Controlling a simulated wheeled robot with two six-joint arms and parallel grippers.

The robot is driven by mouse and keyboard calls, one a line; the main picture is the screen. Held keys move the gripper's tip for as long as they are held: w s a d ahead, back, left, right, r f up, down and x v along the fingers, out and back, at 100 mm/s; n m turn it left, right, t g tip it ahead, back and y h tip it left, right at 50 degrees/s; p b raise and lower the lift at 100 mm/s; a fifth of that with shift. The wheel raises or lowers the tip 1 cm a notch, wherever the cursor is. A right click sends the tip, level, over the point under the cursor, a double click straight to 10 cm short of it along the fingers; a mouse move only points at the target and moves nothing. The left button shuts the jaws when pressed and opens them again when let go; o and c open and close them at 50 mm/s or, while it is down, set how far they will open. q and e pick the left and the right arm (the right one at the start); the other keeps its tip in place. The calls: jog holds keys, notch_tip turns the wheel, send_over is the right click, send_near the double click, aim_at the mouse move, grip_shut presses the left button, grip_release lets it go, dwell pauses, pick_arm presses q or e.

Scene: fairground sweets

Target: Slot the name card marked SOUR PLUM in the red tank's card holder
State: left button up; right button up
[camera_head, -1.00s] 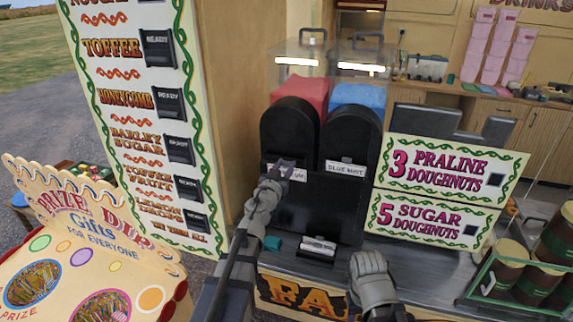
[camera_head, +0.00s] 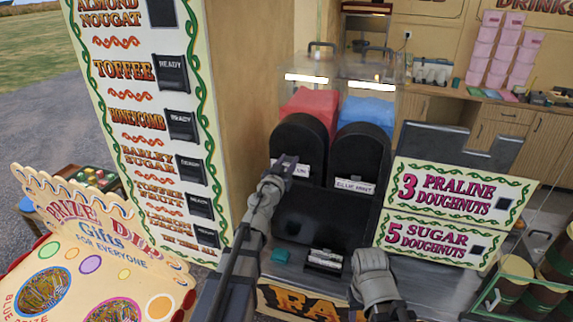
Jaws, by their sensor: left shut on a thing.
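The red tank (camera_head: 308,103) stands left of the blue tank (camera_head: 366,111), both in clear housings behind black rounded fronts. A white name card (camera_head: 302,171) is at the red tank's black front, and only its right end with the letters "UM" shows. My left gripper (camera_head: 287,165) is shut on this card and hides its left part. I cannot tell whether the card sits in the holder. A card marked BLUE MINT (camera_head: 354,186) is on the blue tank's front. My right gripper (camera_head: 371,262) is low at the counter's front, and its fingers do not show clearly.
A small rack of white cards (camera_head: 326,260) and a teal block (camera_head: 280,256) lie on the counter below the tanks. Doughnut price signs (camera_head: 455,192) stand at right. A sweets board (camera_head: 150,120) rises at left, with a prize-dip stand (camera_head: 90,255) in front.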

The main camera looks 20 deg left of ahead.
pick_arm(q)
jog(key=w, duration=0.2)
jog(key=w+f+b, duration=0.1)
jog(key=w, duration=0.1)
jog(key=shift+w+d, duration=0.1)
jog(key=shift+w, duration=0.05)
jog(key=shift+f+b, duration=0.7)
jog(key=shift+f, duration=0.1)
jog(key=shift+f+b, duration=1.45)
jog(key=o, duration=1.1)
